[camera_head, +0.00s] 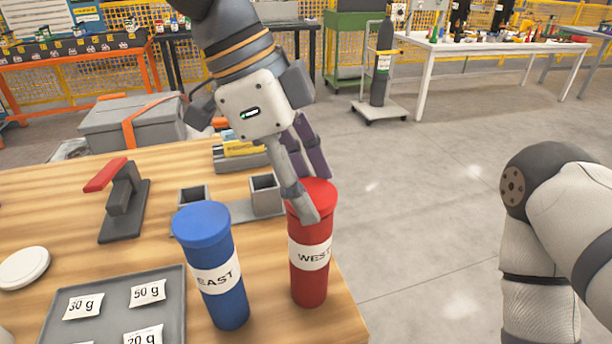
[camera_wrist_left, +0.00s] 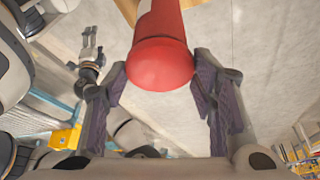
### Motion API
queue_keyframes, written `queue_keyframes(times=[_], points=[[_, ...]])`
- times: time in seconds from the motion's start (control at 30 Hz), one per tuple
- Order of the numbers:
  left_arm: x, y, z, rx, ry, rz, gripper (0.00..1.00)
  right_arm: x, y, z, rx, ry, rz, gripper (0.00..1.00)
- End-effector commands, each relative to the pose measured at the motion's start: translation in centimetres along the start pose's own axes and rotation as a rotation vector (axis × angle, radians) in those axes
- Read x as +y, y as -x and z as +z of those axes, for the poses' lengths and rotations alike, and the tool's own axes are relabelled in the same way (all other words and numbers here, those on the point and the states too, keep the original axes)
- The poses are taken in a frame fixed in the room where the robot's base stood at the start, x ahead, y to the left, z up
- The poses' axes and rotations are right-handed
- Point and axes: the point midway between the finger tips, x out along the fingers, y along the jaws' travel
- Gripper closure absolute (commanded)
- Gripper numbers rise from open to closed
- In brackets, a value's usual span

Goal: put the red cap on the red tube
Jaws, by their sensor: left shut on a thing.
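The red tube (camera_head: 309,285), labelled WEST, stands upright near the right edge of the wooden table. The red cap (camera_head: 321,188) is on its top, roughly level. My left gripper (camera_head: 312,196) comes down from above with its fingers on either side of the cap and is shut on it. In the left wrist view the rounded red cap (camera_wrist_left: 160,66) is between the fingertips of my left gripper (camera_wrist_left: 160,80). Whether the cap is fully seated is hidden by the near finger. My right gripper (camera_wrist_left: 91,48) shows small in the left wrist view, away from the tube.
A capped blue tube (camera_head: 222,285), labelled EAST, stands close left of the red tube. A grey tray (camera_head: 113,290) with weight labels, a white disc (camera_head: 22,268), a red-handled clamp (camera_head: 122,205) and a grey holder (camera_head: 265,198) are also on the table (camera_head: 60,205).

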Motion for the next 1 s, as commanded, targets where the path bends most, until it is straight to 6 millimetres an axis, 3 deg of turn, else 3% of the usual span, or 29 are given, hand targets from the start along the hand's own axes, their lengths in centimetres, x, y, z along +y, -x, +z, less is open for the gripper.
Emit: queue_keyframes(times=[0.87, 0.9, 1.0], points=[[0.0, -0.37, 0.16, 0.0, 0.0, 0.0, 0.61, 0.0, 0.0, 0.0, 0.0, 0.0, 0.0, 0.33], [0.0, -0.37, 0.16, 0.0, 0.0, 0.0, 0.46, 0.0, 0.0, 0.0, 0.0, 0.0, 0.0, 0.33], [0.0, -0.37, 0.16, 0.0, 0.0, 0.0, 0.25, 0.0, 0.0, 0.0, 0.0, 0.0, 0.0, 0.33]])
